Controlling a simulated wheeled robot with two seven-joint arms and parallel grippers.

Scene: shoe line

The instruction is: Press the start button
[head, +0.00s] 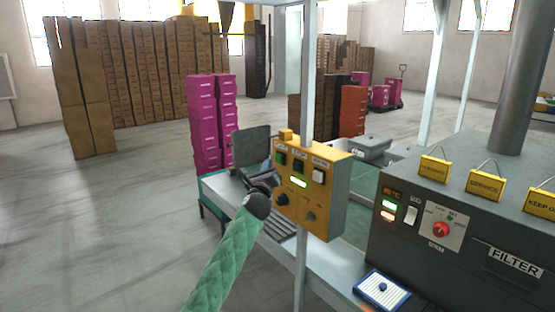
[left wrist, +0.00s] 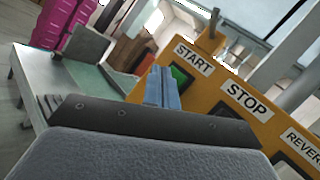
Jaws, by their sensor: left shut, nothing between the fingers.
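The yellow control box (head: 335,195) is mounted on a post in the head view. Its green start button (head: 281,159) is at the top left of its face, under the START label (left wrist: 193,59). In the left wrist view the green button (left wrist: 180,75) is partly hidden by my fingers. My left gripper (left wrist: 162,86) is shut and empty, its blue fingers together just left of the button. Whether they touch it I cannot tell. In the head view my left gripper (head: 266,181) is dark and close to the box's left side. My right gripper is not in view.
The STOP button (head: 299,166) sits right beside the start button, with another button (head: 318,176) further right. A grey filter machine (head: 450,215) stands at right. Pink boxes (head: 204,125) stand behind the conveyor.

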